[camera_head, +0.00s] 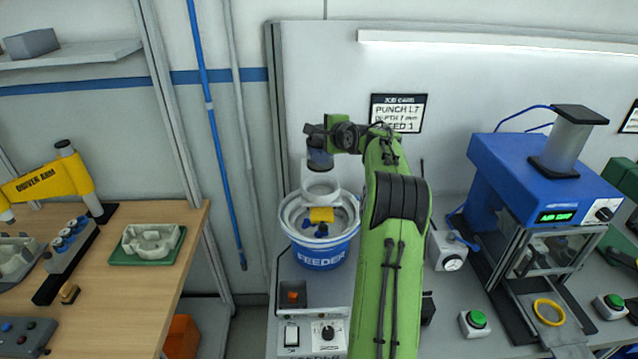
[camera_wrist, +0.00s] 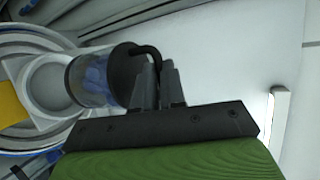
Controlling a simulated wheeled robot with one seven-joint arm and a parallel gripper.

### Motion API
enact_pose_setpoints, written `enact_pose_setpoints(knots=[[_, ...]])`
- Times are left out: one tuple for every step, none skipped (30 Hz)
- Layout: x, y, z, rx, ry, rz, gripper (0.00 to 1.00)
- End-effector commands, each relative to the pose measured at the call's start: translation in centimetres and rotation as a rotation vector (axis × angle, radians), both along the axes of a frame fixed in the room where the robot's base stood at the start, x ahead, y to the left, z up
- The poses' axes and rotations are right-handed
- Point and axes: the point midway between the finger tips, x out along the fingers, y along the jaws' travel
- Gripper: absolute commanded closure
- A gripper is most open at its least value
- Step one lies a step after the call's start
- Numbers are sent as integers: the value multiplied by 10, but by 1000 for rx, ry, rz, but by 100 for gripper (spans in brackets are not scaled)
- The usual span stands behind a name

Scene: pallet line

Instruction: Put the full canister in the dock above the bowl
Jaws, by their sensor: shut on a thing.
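The canister (camera_head: 319,159) is a clear cylinder with a dark cap, held over the bowl in the head view. In the wrist view the canister (camera_wrist: 92,80) shows blue pieces inside, and my gripper (camera_wrist: 158,82) is shut on the dark handle at its cap. The dock is a white ring (camera_head: 321,187) above the blue feeder bowl (camera_head: 322,254). The canister's lower end is at the ring; I cannot tell whether it is seated inside. In the wrist view the white dock (camera_wrist: 48,85) lies right against the canister's end.
A yellow part (camera_head: 322,215) shows under the dock in the bowl. A control box (camera_head: 312,330) stands in front of the bowl. A blue press (camera_head: 545,170) and a gauge block (camera_head: 450,255) stand to the right. A wooden bench (camera_head: 130,290) is at left.

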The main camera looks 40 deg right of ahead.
Motion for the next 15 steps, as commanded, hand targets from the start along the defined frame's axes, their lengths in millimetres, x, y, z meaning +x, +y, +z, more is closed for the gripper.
enact_pose_setpoints(knots=[[0,0,-2,-2,-4,1,100],[0,0,-7,-1,-3,1,100],[0,1,-15,0,-1,2,100],[0,1,-23,0,0,2,100],[0,1,-31,0,0,1,100],[0,0,-40,1,-1,1,100],[0,1,-46,1,-1,1,100],[0,1,-50,0,-2,1,100],[0,0,-55,-1,-2,1,100],[0,0,-58,-2,-3,1,100],[0,1,-61,-2,-3,1,100],[0,1,-67,0,-2,1,100],[0,1,-71,-1,-3,1,100],[0,1,-75,0,-2,2,100],[0,1,-83,0,-1,2,100]])
